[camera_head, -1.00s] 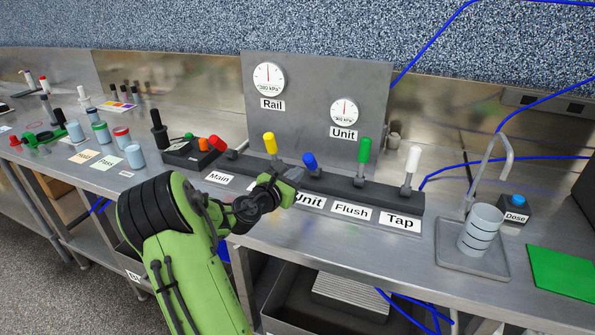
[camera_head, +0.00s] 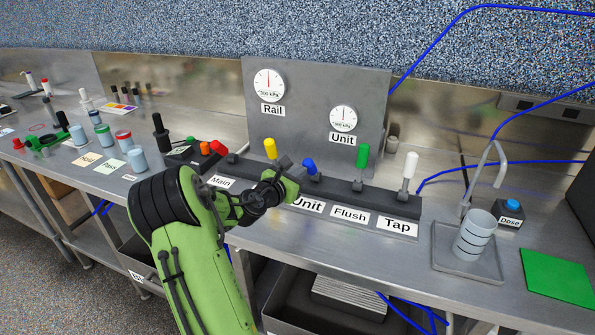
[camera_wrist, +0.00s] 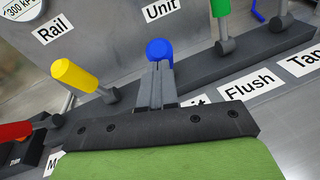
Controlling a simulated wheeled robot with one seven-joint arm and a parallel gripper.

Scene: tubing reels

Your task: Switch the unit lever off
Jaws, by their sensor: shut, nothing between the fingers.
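The unit lever has a blue handle (camera_head: 309,166) and stands on the dark lever rail above the "Unit" label (camera_head: 308,205). It leans up and to the left. In the wrist view its rounded blue end (camera_wrist: 159,49) shows just beyond my fingertips. My gripper (camera_head: 292,176) is shut and empty, immediately left of and in front of the blue handle. In the wrist view its closed fingers (camera_wrist: 158,72) point at the handle and hide its lower part. I cannot tell whether they touch it.
A yellow lever (camera_head: 270,149) stands close on the left, with a red one (camera_head: 218,147) further left. A green lever (camera_head: 362,156) and a white lever (camera_head: 410,165) stand to the right. The panel behind carries a Rail gauge (camera_head: 270,85) and a Unit gauge (camera_head: 343,118).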

